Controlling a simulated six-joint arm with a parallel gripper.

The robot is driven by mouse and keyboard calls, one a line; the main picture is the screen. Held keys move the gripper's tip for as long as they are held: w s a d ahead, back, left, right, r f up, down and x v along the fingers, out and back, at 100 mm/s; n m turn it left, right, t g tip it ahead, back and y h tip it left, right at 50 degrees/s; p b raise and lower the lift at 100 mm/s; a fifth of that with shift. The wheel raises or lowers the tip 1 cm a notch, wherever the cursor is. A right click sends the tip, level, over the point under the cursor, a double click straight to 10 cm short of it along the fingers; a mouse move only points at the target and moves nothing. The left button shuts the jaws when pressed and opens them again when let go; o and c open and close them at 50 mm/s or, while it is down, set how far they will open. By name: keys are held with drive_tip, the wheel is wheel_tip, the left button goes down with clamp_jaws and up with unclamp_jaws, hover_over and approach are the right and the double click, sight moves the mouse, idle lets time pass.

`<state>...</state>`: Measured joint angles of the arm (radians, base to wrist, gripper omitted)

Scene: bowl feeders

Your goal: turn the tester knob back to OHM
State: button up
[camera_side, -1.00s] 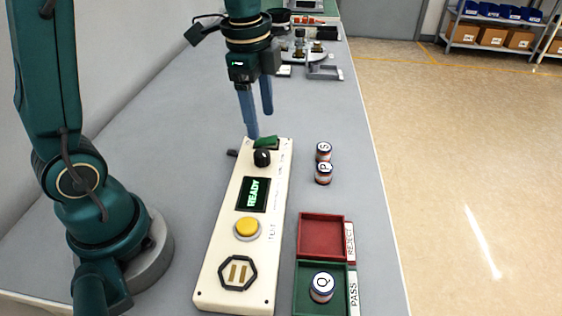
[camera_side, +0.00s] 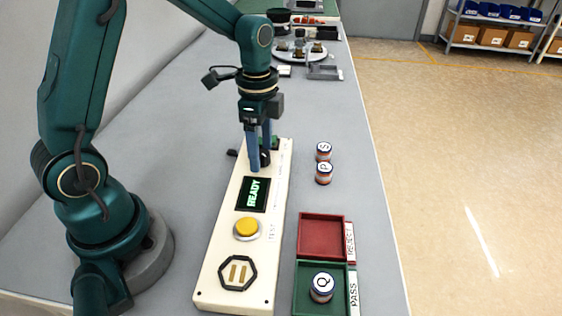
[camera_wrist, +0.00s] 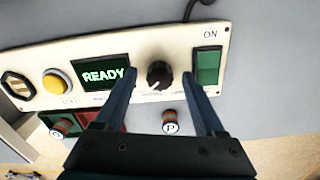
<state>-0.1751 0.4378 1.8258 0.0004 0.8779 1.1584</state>
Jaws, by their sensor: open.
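The tester (camera_side: 231,245) is a long cream panel on the grey bench, with a screen (camera_side: 253,194) reading READY. Its black knob (camera_wrist: 159,75) has a white pointer mark, aimed to the lower left in the wrist view; the labels around it are too small to read. In the side view the knob (camera_side: 264,158) is partly hidden by my fingers. My gripper (camera_wrist: 162,84) is open, with one blue finger on each side of the knob and gaps showing between. It points down at the panel in the side view (camera_side: 260,163).
A green switch (camera_wrist: 207,68) marked ON sits beside the knob. A yellow button (camera_side: 247,228) and hexagonal socket (camera_side: 238,272) are on the panel. Cylinders S (camera_side: 323,151) and P (camera_side: 324,173) stand to the right. Cylinder Q (camera_side: 321,287) is in the green PASS tray (camera_side: 301,303), next to the red REJECT tray (camera_side: 321,236).

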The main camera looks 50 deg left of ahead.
clamp_jaws()
drive_tip(key=n, duration=0.4)
drive_tip(key=shift+n, duration=0.4)
drive_tip(key=n, duration=0.4)
drive_tip(key=shift+n, duration=0.3)
drive_tip(key=n, duration=0.4)
drive_tip(key=shift+r, duration=0.1)
drive_tip(key=shift+n, duration=2.2)
unclamp_jaws()
